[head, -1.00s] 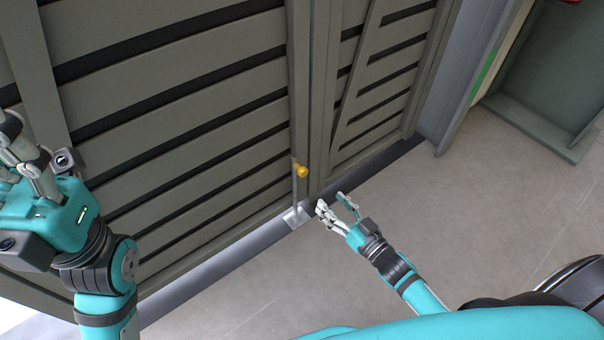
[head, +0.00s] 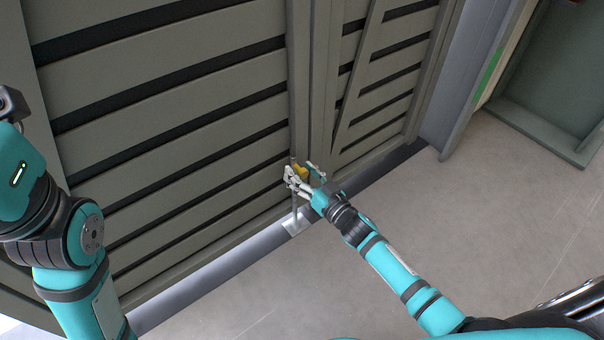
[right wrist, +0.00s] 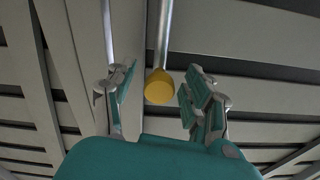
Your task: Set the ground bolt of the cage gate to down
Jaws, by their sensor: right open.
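The cage gate (head: 170,110) is a grey slatted gate with a vertical post near the middle of the head view. The ground bolt is a thin metal rod with a yellow knob (head: 301,171) low on the gate edge; a metal plate (head: 295,224) lies at its foot. My right gripper (head: 304,172) is open at the knob. In the right wrist view the yellow knob (right wrist: 160,87) and its rod (right wrist: 164,40) show between the two spread fingers (right wrist: 158,98), apart from both. My left arm (head: 60,240) is at the left; its fingers are out of view.
A second slatted panel (head: 385,90) stands right of the gate post. A grey wall post (head: 455,90) and a green-grey frame (head: 540,130) stand farther right. The floor (head: 480,220) at the right is clear.

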